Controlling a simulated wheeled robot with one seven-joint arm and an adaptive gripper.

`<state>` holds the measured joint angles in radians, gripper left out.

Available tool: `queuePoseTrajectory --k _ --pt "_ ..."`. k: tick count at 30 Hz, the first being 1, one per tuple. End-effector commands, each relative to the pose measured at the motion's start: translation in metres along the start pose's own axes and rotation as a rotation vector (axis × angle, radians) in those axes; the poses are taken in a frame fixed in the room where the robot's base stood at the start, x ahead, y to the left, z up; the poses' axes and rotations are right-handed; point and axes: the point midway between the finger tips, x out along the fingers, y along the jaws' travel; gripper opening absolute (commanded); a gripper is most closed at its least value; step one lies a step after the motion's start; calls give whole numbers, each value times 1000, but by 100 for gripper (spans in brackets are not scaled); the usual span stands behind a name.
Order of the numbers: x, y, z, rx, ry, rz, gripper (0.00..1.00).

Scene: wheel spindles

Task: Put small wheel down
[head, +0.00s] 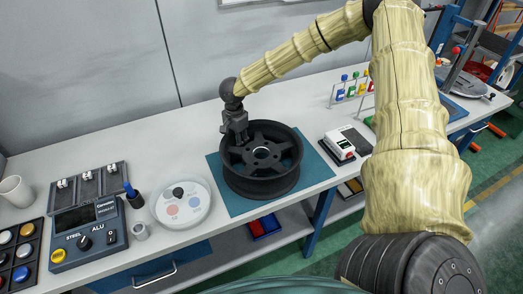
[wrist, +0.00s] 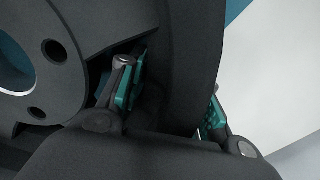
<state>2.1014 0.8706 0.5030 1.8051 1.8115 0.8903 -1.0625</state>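A dark grey wheel (head: 272,181) sits on a blue-green mat (head: 226,199) on the white workbench in the head view. My gripper (head: 237,139) is at the wheel's back left rim, reaching down from above. In the wrist view, the wheel's hub face (wrist: 70,60) with its bolt holes is at the left. My gripper's teal-padded fingers (wrist: 172,100) stand on either side of the wheel's rim (wrist: 190,60). The rim fills the space between them. Whether the pads press on it is hard to see. Only one wheel is clear near my gripper.
Left of the mat are a round white control plate (head: 181,204), a marker in a holder (head: 133,195) and a blue STEEL/ALU control box (head: 88,235). Right of it is a small white device (head: 339,146). Coloured bottles (head: 351,86) stand behind. A grey wall (head: 90,70) backs the bench.

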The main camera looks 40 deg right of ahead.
Motion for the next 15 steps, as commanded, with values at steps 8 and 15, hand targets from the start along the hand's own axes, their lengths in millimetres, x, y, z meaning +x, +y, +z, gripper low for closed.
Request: queuePoseTrajectory --k 8,15 --pt "0 0 0 0 0 0 0" --pt "-2 0 0 -1 0 0 0"
